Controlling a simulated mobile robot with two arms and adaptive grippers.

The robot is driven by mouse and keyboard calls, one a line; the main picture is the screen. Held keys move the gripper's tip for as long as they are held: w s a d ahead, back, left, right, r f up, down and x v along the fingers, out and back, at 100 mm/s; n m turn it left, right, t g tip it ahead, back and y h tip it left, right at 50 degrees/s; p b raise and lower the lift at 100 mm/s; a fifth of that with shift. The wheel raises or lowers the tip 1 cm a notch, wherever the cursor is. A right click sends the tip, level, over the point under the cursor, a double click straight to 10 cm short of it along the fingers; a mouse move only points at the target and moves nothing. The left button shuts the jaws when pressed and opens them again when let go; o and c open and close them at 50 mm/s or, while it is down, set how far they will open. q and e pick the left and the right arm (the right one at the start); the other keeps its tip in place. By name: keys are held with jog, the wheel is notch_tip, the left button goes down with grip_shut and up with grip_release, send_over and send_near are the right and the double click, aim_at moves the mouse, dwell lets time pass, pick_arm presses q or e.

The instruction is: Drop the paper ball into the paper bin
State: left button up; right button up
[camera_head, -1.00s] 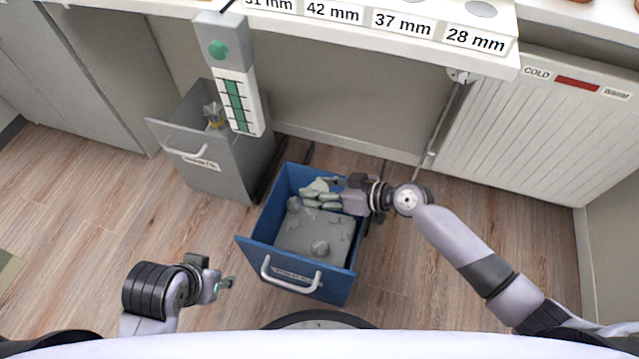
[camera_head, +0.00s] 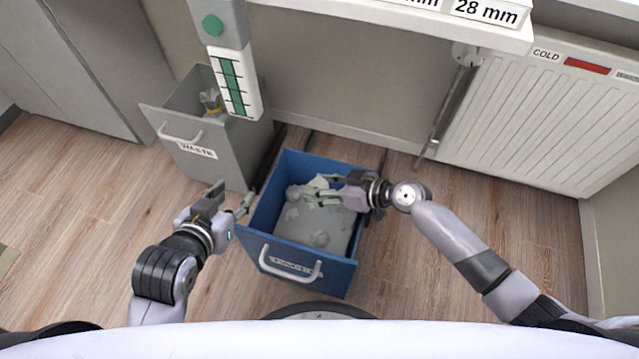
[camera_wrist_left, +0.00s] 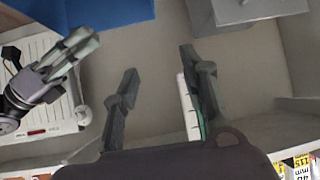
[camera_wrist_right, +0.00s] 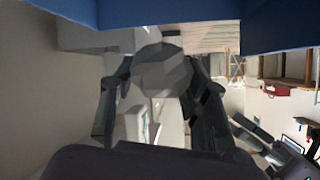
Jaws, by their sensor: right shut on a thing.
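The blue bin (camera_head: 258,225) is an open pulled-out drawer with a white handle; its label is too small to read. A crumpled grey layer lies in it, with lumps on top. My right gripper (camera_head: 322,191) reaches into the bin from the right, low near its back. In the right wrist view it is shut on a pale grey faceted paper ball (camera_wrist_right: 163,68), with blue bin walls around. In the head view the fingers partly hide this ball (camera_head: 318,182). My left gripper (camera_head: 232,198) is open and empty, left of the blue bin; its fingers stand apart in the left wrist view (camera_wrist_left: 160,92).
A grey bin (camera_head: 205,165) labelled WASTE stands open behind and left of the blue bin, with a tied bag (camera_head: 211,101) inside. A post with a green scale (camera_head: 236,85) hangs above. A radiator (camera_head: 545,125) is at right. Floor is clear at left.

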pick_arm(q)
jog(key=shift+w+d+r+t, duration=0.2)
jog(key=shift+w+r+t, duration=0.2)
jog(key=shift+r, duration=0.1)
jog(key=shift+w+d+r+t, duration=0.2)
jog(key=shift+w+r+t, duration=0.1)
jog(key=shift+w+r, duration=0.15)
pick_arm(e)
jog(key=shift+f, duration=0.35)
pick_arm(q)
jog(key=shift+h, duration=0.3)
pick_arm(e)
jog(key=o, duration=0.9)
jog(key=v, duration=1.2)
